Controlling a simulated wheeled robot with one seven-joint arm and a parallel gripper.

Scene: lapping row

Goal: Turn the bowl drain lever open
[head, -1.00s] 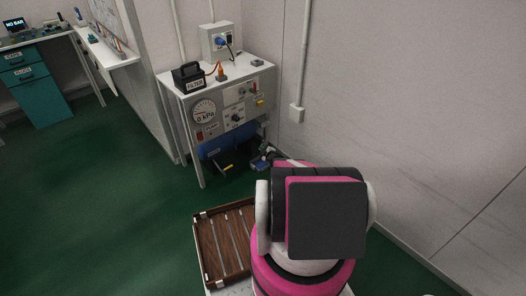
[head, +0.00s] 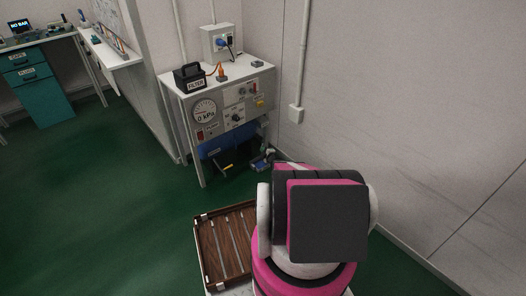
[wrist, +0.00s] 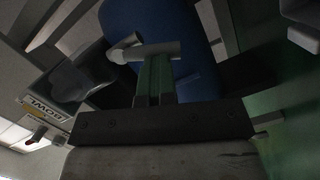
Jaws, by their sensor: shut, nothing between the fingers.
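In the wrist view my gripper (wrist: 155,85) is shut and empty, with its narrow greenish fingers side by side. A pale grey bar with a rounded end (wrist: 128,46), which looks like the drain lever, lies across the fingertips. I cannot tell whether they touch. A dark grey rounded body (wrist: 80,78) is to the left, near a yellow and white BOWL label (wrist: 45,110).
A blue tank (wrist: 180,25) is close behind the bar; it also shows under the bench (head: 220,140). The bench's front leg (head: 200,165) and the right wall (head: 400,120) border the space. A slatted wooden tray (head: 225,245) is beside my arm. Green floor at left is clear.

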